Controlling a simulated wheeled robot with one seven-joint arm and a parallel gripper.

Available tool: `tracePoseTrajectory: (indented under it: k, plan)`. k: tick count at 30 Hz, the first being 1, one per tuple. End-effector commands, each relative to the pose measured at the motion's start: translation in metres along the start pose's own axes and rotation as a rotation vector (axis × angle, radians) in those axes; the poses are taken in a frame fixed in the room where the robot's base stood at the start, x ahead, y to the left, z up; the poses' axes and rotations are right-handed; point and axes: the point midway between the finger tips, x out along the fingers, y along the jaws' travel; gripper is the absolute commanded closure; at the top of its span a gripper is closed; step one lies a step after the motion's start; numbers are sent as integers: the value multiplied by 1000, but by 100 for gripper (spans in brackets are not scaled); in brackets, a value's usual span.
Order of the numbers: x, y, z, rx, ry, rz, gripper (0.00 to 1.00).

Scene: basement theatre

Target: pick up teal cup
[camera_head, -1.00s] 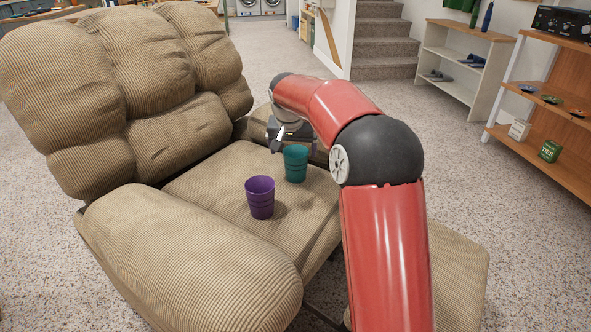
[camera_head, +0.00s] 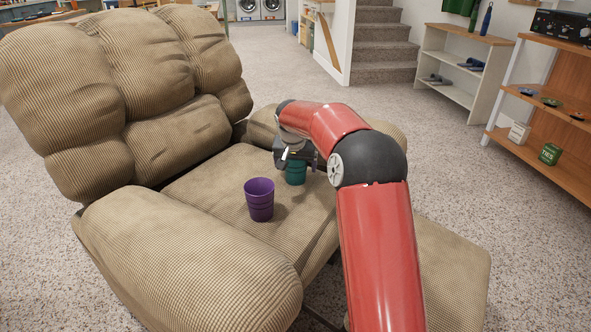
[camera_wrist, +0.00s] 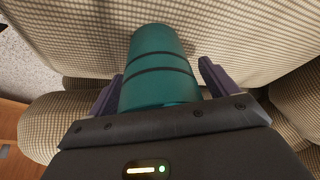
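The teal cup (camera_head: 295,175) stands on the recliner seat (camera_head: 222,188), to the right of and behind the purple cup (camera_head: 259,200). My gripper (camera_head: 297,160) is at the teal cup and covers its upper part in the head view. In the wrist view the teal cup (camera_wrist: 158,65), with dark bands, lies between the two purple-grey fingers of my gripper (camera_wrist: 160,69). The fingers are spread on both sides of it. A gap shows at the right finger; the left finger is very close to the cup, and contact is unclear.
The purple cup stands close by on the seat. The recliner's backrest (camera_head: 155,90) and near armrest (camera_head: 190,250) rise around the seat. A white shelf (camera_head: 450,75) and a wooden shelf (camera_head: 550,165) stand at the right. Carpet between is clear.

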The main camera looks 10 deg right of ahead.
Motion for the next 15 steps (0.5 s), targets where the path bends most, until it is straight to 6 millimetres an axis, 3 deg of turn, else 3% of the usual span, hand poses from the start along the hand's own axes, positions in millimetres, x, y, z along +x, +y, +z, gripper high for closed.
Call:
tracePoseTrajectory:
  k: [1, 9, 15]
  plan:
    - [0, 0, 0, 0, 0, 0, 21]
    - [0, 0, 0, -1, -1, 0, 56]
    - [0, 0, 0, -1, -1, 0, 57]
